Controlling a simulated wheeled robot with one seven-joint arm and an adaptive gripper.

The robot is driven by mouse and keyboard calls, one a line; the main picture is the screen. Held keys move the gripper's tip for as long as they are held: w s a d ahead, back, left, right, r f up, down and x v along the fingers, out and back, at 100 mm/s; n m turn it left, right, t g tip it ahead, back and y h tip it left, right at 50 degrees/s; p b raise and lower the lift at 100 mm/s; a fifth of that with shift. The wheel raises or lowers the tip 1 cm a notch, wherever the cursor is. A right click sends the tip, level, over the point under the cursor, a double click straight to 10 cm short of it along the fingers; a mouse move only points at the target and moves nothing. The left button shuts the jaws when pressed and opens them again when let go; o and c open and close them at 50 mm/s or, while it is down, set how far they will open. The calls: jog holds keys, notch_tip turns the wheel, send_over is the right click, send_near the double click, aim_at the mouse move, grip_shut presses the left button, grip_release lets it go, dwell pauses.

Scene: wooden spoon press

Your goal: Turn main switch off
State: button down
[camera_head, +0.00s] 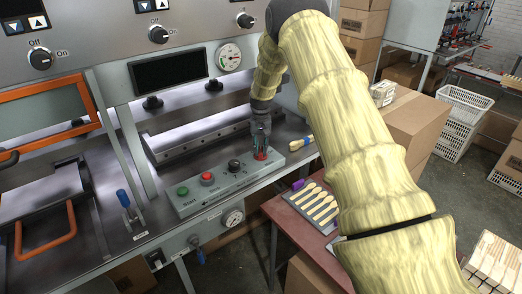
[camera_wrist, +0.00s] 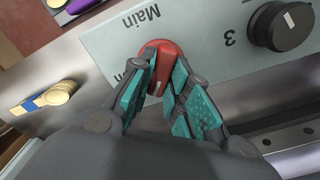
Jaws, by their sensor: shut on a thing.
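The red main switch (camera_wrist: 158,52) sits on the light grey control panel (camera_wrist: 110,42), next to the printed word "Main" in the wrist view. My gripper (camera_wrist: 160,88) is shut on the red switch, with its teal finger pads on either side of it. A pale mark shows on the switch between the pads. In the head view my gripper (camera_head: 261,140) points down at the right end of the panel, and the red switch (camera_head: 260,155) shows under the fingertips. The Off and On labels beside the switch are mostly hidden.
A black numbered knob (camera_wrist: 282,25) is beside the switch. The panel also bears a black knob (camera_head: 234,165), a red button (camera_head: 207,178) and a green button (camera_head: 183,190). Wooden spoons (camera_head: 318,205) lie on a red table (camera_head: 284,212).

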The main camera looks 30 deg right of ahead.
aim_at(261, 149)
jog(key=n, duration=0.3)
jog(key=shift+n+b, duration=0.4)
jog(key=shift+n, duration=1.8)
jog(key=c, duration=1.4)
grip_release()
jog(key=shift+o, duration=0.2)
notch_tip(261, 149, up, 12)
jog(key=shift+d, duration=0.1)
